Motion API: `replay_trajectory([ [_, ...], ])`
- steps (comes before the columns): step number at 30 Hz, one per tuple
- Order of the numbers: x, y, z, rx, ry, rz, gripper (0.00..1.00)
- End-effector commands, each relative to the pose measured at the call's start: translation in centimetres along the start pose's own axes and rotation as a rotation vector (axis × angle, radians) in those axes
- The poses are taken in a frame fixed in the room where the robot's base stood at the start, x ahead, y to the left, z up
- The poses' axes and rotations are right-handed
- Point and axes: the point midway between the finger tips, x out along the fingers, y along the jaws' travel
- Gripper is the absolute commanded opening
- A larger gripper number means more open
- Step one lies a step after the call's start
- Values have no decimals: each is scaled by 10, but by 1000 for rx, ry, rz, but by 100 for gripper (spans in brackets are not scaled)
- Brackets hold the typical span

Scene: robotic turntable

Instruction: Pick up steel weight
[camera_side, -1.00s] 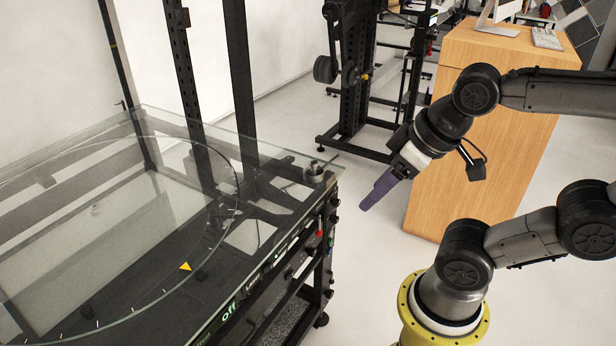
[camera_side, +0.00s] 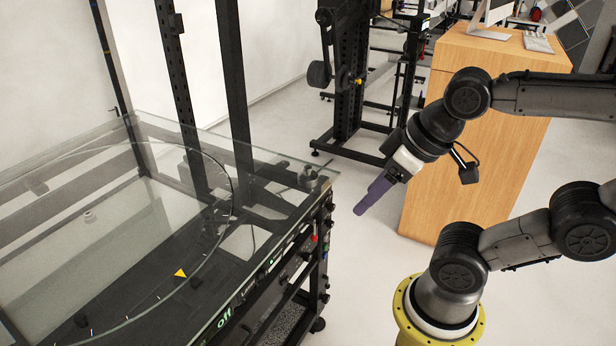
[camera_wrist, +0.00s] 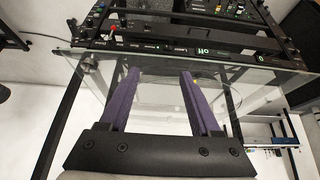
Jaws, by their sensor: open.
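A small pale grey round piece (camera_side: 89,215) sits on the glass turntable (camera_side: 150,318) at the left of the side view; it may be the steel weight, but it is too small to be sure. A small metallic cylinder (camera_side: 308,178) stands at the near right corner of the glass top. My gripper (camera_side: 364,205) is to the right of the glass top, in the air and well apart from both pieces. In the wrist view its purple fingers (camera_wrist: 157,82) are apart with nothing between them. I cannot make out the pale piece in the wrist view.
The glass top rests on a black frame (camera_side: 240,90) with tall posts. A wooden cabinet (camera_side: 450,150) stands behind my gripper. The floor between is clear.

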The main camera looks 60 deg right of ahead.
Motion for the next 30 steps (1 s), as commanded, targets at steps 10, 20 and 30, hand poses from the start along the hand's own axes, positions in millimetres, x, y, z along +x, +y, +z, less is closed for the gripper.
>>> replay_trajectory([
  [10,0,0,0,0,0,0,100],
  [20,-7,0,-3,125,-6,0,100],
  [30,-41,18,-108,546,-31,43,100],
])
